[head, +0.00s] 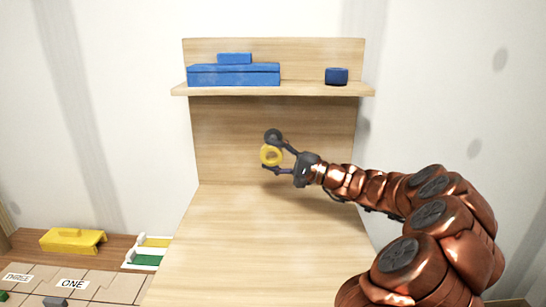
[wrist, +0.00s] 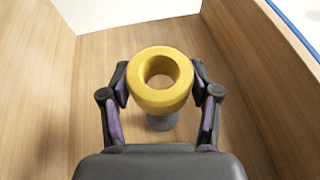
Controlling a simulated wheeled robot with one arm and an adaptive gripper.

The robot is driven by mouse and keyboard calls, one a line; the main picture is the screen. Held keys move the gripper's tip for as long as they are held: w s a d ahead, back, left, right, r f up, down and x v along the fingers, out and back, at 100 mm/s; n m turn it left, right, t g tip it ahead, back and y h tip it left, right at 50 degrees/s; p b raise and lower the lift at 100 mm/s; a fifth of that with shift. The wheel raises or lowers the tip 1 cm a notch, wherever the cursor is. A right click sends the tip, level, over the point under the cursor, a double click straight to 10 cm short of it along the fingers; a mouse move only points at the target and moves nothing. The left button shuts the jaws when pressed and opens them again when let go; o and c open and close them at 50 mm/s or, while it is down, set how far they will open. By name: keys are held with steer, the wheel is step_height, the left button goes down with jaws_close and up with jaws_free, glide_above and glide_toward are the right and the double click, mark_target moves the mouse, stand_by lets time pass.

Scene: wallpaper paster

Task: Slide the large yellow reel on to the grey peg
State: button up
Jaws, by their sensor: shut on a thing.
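The yellow reel (head: 271,155) is a thick ring with a round hole. My gripper (head: 268,153) is shut on it, one finger on each side, in front of the wooden back panel. In the wrist view the reel (wrist: 160,95) sits between the two fingers of my gripper (wrist: 160,88), its hole facing up toward the camera. A grey peg-like piece (wrist: 161,122) shows just below the reel's near rim. Most of it is hidden by the reel. I cannot tell whether the reel touches it or is around it.
A wooden shelf (head: 300,91) above my gripper carries blue boxes (head: 234,76) and a small blue block (head: 336,77). The wooden board (head: 250,240) below is clear. At lower left are a yellow block (head: 72,241), a white-edged tray (head: 137,265) and labelled compartments (head: 95,286).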

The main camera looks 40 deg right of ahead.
steer(key=shift+w+d+p, duration=0.4)
steer(key=shift+w+d, duration=0.25)
steer(key=shift+w, duration=0.05)
steer(key=shift+w+d+p, duration=0.4)
steer(key=shift+w+d, duration=0.2)
steer(key=shift+w, duration=0.2)
steer(key=shift+w+d+p, duration=0.4)
steer(key=shift+w+d, duration=0.15)
steer(key=shift+w, duration=0.2)
steer(key=shift+w+d+p, duration=0.55)
steer(key=shift+w+d, duration=0.15)
steer(key=shift+w, duration=0.25)
steer(key=shift+w+d+p, duration=0.5)
steer(key=shift+w+d, duration=0.2)
steer(key=shift+w, duration=0.2)
steer(key=o, duration=1.2)
steer(key=shift+o, duration=1)
steer(key=shift+f, duration=0.1)
steer(key=s+a+b, duration=0.4)
steer(key=s, duration=0.1)
steer(key=shift+s, duration=0.3)
